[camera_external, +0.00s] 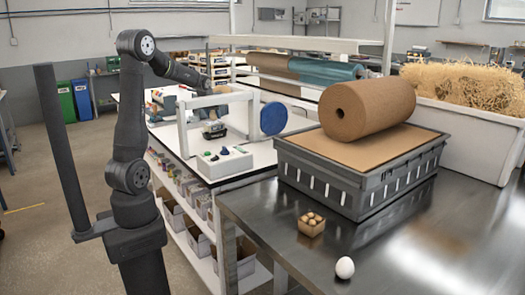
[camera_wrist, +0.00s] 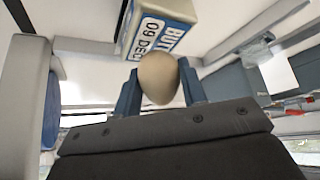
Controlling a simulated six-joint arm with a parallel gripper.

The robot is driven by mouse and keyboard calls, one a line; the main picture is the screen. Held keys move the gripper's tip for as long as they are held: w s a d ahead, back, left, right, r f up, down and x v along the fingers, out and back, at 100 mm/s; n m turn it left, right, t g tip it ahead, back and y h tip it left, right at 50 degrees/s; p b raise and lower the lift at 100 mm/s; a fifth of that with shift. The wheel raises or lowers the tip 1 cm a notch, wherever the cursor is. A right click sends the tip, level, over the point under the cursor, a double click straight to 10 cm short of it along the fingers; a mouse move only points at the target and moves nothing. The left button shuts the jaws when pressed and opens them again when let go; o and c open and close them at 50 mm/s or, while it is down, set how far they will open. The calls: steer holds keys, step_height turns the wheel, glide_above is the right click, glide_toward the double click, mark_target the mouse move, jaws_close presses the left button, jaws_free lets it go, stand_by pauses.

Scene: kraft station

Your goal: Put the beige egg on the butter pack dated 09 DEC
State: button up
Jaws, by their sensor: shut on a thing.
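The beige egg (camera_wrist: 158,82) is between the two blue-grey fingers of my gripper (camera_wrist: 160,74) in the wrist view. My gripper is shut on it. The butter pack (camera_wrist: 160,30), white and blue with "09 DEC" printed on its label, is just beyond the egg at the top of the wrist view. The egg overlaps its lower edge in the picture. I cannot tell whether they touch. In the external view my arm reaches away over the white bench, and the egg and the pack are too small or hidden to make out.

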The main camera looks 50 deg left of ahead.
steer(key=shift+f, duration=0.4)
steer(key=shift+f, duration=0.2)
steer(key=o, duration=0.8)
steer(key=shift+c, duration=0.2)
steer(key=shift+r, duration=0.25)
steer(key=v, duration=1.2)
